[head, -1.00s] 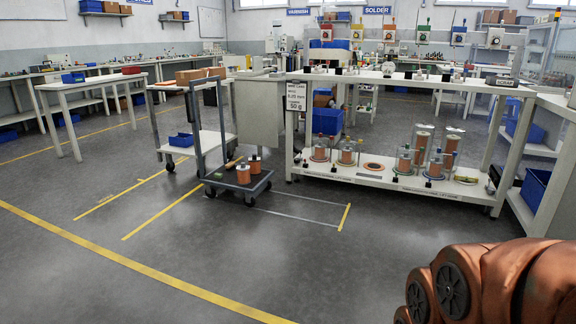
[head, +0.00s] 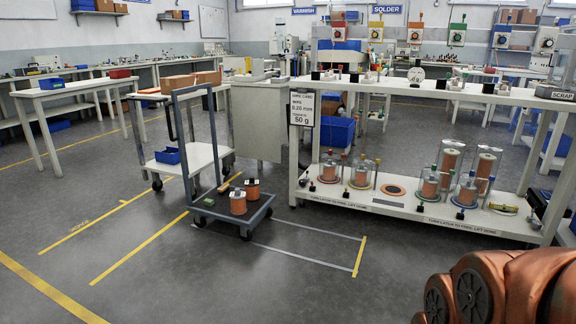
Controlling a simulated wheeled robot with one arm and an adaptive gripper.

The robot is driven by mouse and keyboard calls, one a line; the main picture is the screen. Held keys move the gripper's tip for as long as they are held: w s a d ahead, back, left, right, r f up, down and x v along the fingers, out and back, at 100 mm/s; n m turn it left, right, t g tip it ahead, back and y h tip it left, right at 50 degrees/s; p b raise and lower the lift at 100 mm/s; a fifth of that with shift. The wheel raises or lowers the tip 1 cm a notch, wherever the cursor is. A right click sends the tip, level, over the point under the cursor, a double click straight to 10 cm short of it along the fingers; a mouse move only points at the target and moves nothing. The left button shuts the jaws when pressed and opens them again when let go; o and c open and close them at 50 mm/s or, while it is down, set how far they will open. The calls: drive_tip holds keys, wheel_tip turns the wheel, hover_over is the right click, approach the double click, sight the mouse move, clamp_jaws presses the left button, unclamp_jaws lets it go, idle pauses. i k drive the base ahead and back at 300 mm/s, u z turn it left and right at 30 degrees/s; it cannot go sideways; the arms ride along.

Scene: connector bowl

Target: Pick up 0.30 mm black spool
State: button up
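Several copper-coloured wire spools are in the head view; no label reading 0.30 mm black is legible on any of them. Two spools, a nearer one (head: 238,203) and a farther one (head: 252,190), stand upright in the open on a low grey trolley. Other spools stand under clear domes on the lower shelf of the white bench: one on a red base (head: 329,173), one on a yellow base (head: 361,176), and taller and shorter ones (head: 467,191) at the right. My gripper is out of view; only copper-coloured links of my arm show at the lower right.
The trolley (head: 265,212) has an upright handle and stands before the white bench (head: 400,208). A sign (head: 302,108) reads 0.20 mm, 50 g. Grey floor (head: 270,285) with yellow lines is clear in front.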

sight(252, 188)
drive_tip(key=i, duration=3.1)
drive_tip(key=u, duration=2.35)
